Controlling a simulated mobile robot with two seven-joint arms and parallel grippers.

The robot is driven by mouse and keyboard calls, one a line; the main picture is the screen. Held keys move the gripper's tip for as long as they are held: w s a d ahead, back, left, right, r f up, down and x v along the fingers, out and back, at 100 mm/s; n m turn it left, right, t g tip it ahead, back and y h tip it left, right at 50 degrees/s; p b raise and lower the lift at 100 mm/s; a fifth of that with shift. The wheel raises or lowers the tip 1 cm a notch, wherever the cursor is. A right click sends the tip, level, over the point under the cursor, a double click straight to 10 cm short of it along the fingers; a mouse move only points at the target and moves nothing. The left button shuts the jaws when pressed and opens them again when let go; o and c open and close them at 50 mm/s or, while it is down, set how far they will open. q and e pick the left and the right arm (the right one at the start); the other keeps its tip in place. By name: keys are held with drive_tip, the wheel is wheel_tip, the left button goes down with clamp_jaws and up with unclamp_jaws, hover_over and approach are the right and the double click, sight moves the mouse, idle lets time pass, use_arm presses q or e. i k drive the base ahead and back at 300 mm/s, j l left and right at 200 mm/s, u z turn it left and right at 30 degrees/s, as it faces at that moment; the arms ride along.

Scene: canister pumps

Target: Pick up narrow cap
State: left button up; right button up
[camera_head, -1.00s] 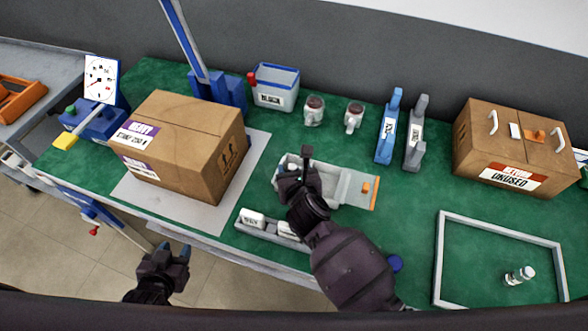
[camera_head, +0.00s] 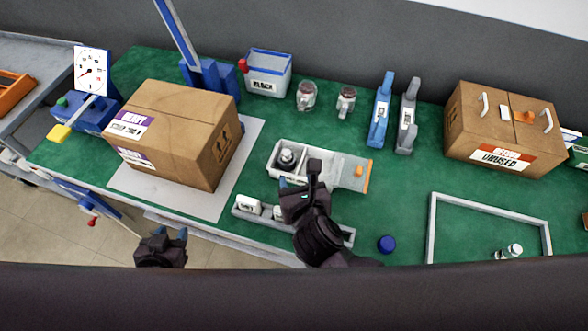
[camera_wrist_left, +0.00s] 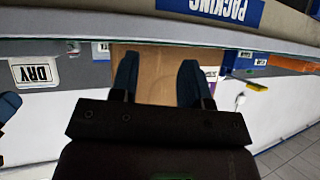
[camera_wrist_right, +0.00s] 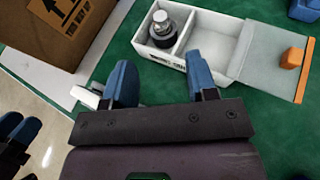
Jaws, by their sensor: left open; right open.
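I cannot make out for certain which piece is the narrow cap. A grey tray (camera_head: 240,211) at the table's front edge holds small white labelled pieces (camera_head: 248,204), partly hidden by my right arm; the labels are too small to read. A round blue piece (camera_head: 387,243) lies on the green table to the right. My right gripper (camera_head: 299,180) is open and empty, between the tray and a white divided box (camera_head: 330,183). In the right wrist view, its fingers (camera_wrist_right: 160,82) point toward that box. My left gripper (camera_head: 168,240) is open and empty, off the table's front edge (camera_wrist_left: 157,72).
A dark canister with a grey top (camera_wrist_right: 162,28) stands in the white box's left compartment. A large cardboard carton (camera_head: 175,130) is at left. A grey frame (camera_head: 490,205) with a small bottle (camera_head: 508,251) is at right. Jars and stands line the back.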

sight(387, 244)
drive_tip(key=k+l, duration=0.15)
drive_tip(key=k, duration=0.35)
drive_tip(key=k+l, duration=0.15)
drive_tip(key=k, duration=0.3)
